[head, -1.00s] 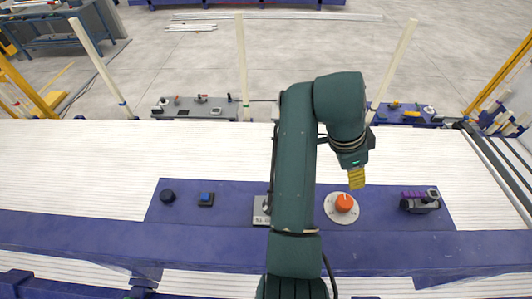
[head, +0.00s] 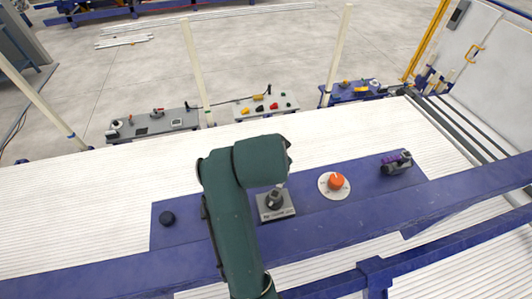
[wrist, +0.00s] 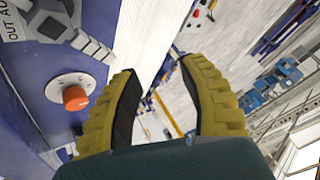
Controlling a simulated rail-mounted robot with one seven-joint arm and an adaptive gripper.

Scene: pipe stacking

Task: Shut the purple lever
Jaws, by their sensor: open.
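The purple lever (head: 390,158) sits on a dark grey body at the right end of the blue panel (head: 362,191) in the head view. It lies low and slanted along the body; I cannot tell its exact position. I do not make it out in the wrist view. My gripper (wrist: 158,68) is open and empty in the wrist view, with two yellow ridged fingers spread apart. In the head view its fingers are hidden behind my dark green arm, left of the lever and well apart from it.
An orange knob on a white dial (head: 336,182) stands between my arm and the lever; it also shows in the wrist view (wrist: 75,97). A grey plate with a lever (head: 275,203) is beside my arm. A black button (head: 167,218) is at the left.

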